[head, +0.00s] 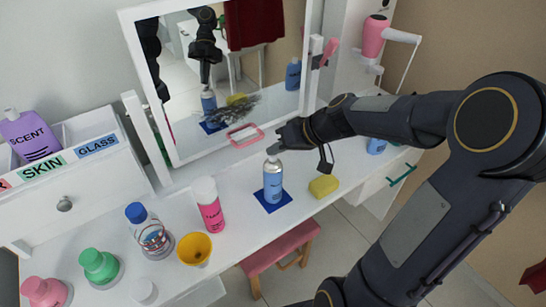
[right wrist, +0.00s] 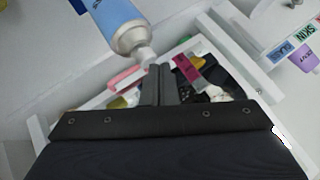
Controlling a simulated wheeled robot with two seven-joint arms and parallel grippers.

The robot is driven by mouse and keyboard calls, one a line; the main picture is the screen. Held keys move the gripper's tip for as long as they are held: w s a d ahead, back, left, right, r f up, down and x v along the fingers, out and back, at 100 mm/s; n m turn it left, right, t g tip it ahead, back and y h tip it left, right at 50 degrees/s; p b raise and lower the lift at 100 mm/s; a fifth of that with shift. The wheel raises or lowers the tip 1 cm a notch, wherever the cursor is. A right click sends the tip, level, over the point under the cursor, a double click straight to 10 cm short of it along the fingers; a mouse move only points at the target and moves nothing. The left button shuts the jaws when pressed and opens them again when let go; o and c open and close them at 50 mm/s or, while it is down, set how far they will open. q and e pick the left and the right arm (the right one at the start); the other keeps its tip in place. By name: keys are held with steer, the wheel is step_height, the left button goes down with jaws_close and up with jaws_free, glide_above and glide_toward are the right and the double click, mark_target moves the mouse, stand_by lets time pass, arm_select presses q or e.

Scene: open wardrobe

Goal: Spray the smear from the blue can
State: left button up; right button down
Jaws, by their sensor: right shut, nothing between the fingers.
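The blue can (head: 273,186) stands upright on a dark blue square mat (head: 288,199) on the white table. Its grey nozzle points up. My right gripper (head: 281,143) is shut and empty, with its fingertips right by the nozzle. In the right wrist view the shut fingers (right wrist: 160,74) lie beside the nozzle of the can (right wrist: 117,20); whether they touch is unclear. A dark streaky smear (head: 236,109) is on the mirror behind. The mirror also shows the can's reflection. My left gripper is not directly in view.
A yellow sponge (head: 323,186) lies right of the can and a pink dish (head: 246,136) behind it. A pink-labelled bottle (head: 209,207), a yellow cup (head: 195,249) and a blue-capped bottle (head: 150,233) stand to the left. A pink hairdryer (head: 374,38) hangs at the right.

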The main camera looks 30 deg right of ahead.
steer(key=shift+r, duration=0.1)
step_height(320, 180, up, 6)
steer(key=p, duration=0.3)
steer(key=shift+p, duration=0.3)
stand_by(2.3)
step_height(320, 180, down, 6)
steer(key=m, duration=1.6)
steer(key=shift+w+d+m+g+y, duration=0.1)
steer(key=shift+w+m+g+y, duration=0.05)
steer(key=shift+m+g+y, duration=0.2)
stand_by(1.6)
